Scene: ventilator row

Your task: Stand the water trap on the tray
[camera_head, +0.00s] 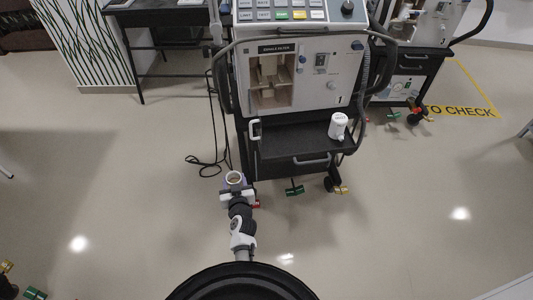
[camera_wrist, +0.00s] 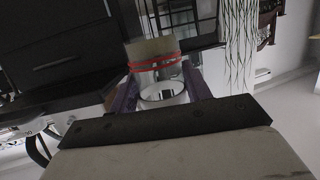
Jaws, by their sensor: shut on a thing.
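My gripper (camera_head: 235,190) is shut on the water trap (camera_head: 235,176), whose round open-looking end faces up in the head view. In the wrist view the trap is a clear, pale cup (camera_wrist: 152,50) with a red line around it, held between the two purple-grey fingers of my gripper (camera_wrist: 162,92). The tray (camera_head: 285,147) is the dark shelf on the ventilator cart, under the machine. The trap is in front of the tray, to its lower left in the head view, and apart from it. The fingers hide part of the trap.
A white handle (camera_head: 255,131) is at the tray's left edge. The ventilator (camera_head: 300,75) rises above the tray. A black cable (camera_head: 205,160) lies on the floor at left.

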